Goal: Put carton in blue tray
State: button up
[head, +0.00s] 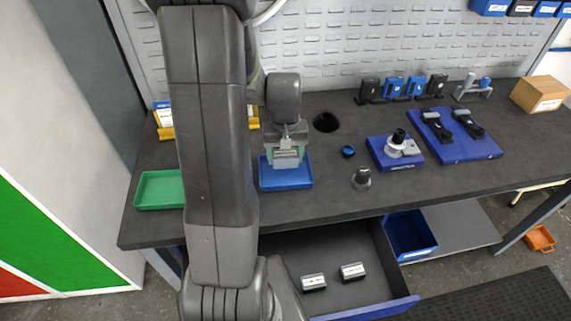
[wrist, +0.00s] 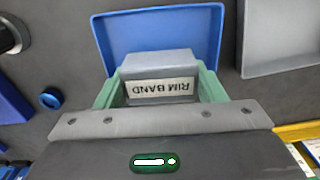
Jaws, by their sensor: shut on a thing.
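My gripper (head: 286,158) is shut on the carton, with its green fingers on both sides of it. The carton (wrist: 160,66) is a grey box with a white label reading "RIM BAND", upside down in the wrist view. The blue tray (head: 287,184) lies on the dark workbench at its middle left. The gripper and carton are over the tray's far part in the head view. The tray (wrist: 208,27) also shows behind the carton in the wrist view. I cannot tell whether the carton's underside touches the tray floor.
A green tray (head: 158,191) lies left of my arm. A grey tray (wrist: 284,35) sits beside the blue one. A blue cap (head: 348,151), a dark knob (head: 362,178) and blue fixture plates (head: 460,143) are to the right. An open drawer (head: 335,250) below holds two small labelled boxes.

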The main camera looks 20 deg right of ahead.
aim_at(285, 174)
jog(key=shift+f, duration=2.15)
jog(key=shift+f, duration=0.15)
jog(key=o, duration=1)
notch_tip(285, 174, up, 12)
jog(key=shift+r, duration=0.15)
